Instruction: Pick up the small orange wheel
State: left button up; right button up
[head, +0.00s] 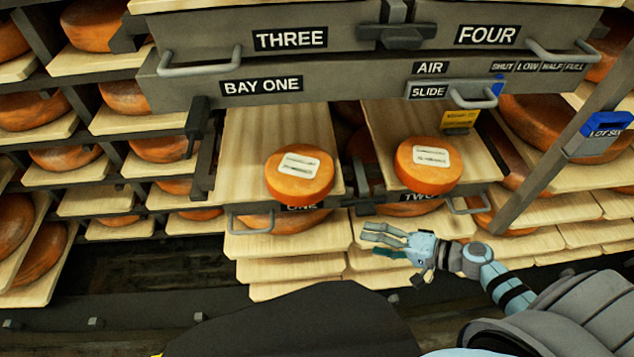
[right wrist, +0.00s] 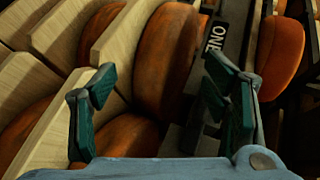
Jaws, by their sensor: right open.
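Two small orange wheels with pale labels show in the head view. One wheel (head: 299,176) sits at the front edge of the wooden board labelled ONE. The other wheel (head: 428,166) sits at the front edge of the board labelled TWO. My right gripper (head: 374,240) is open and empty, below and in front of the boards, between the two wheels, its fingers pointing left. In the right wrist view, both green-padded fingers (right wrist: 160,95) are spread apart. The ONE label and an orange wheel (right wrist: 281,55) show beyond the right finger. My left gripper is not in view.
A grey cabinet front (head: 330,65) with labels and handles overhangs the boards. Racks of larger orange wheels (head: 125,98) fill the left and right sides. Several wooden shelf boards (head: 290,268) lie under the drawers. A blue-tagged post (head: 590,130) stands at right.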

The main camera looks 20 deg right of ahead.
aim_at(315, 198)
jog(key=w+a+r+t+y, duration=0.1)
jog(key=a+r+y, duration=0.15)
jog(key=r, duration=0.35)
jog(key=w+a+r+y, duration=0.1)
jog(key=a+r+y, duration=0.15)
jog(key=r, duration=0.45)
jog(key=shift+n, duration=0.3)
jog(key=x, duration=1.2)
jog(key=shift+w, duration=0.5)
jog(key=shift+f+t, duration=0.1)
jog(key=shift+t, duration=0.2)
grip_shut()
